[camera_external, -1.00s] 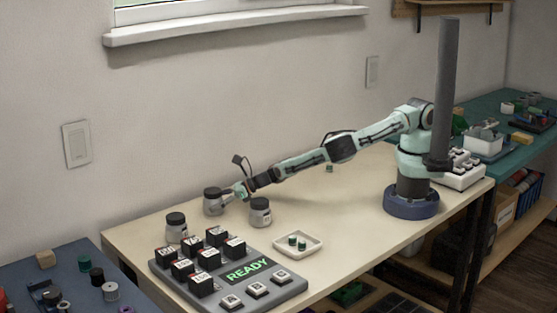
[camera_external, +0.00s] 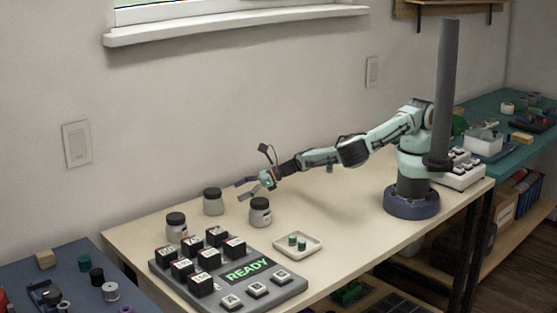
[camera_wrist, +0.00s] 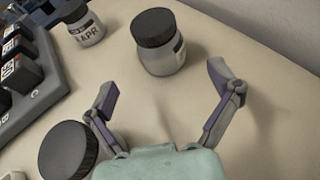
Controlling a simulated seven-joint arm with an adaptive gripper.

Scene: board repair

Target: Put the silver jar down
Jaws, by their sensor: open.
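Three silver-grey jars with black lids stand on the table. The silver jar (camera_external: 213,205) nearest the wall is upright, and in the wrist view this jar (camera_wrist: 163,60) stands just beyond my fingertips, touching neither. A second jar (camera_external: 260,217) stands in front of my gripper, and its dark lid (camera_wrist: 67,150) is by the left finger in the wrist view. The third jar (camera_external: 176,232) stands by the keypad; its label shows in the wrist view (camera_wrist: 90,34). My gripper (camera_external: 242,191) is open and empty, right of the back jar; its spread fingers show in the wrist view (camera_wrist: 165,88).
A grey keypad board (camera_external: 290,291) with black keys and a READY display lies at the front left. A white tray (camera_external: 312,238) holds green pieces. The table between the tray and my base is clear. The wall (camera_external: 240,110) runs behind.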

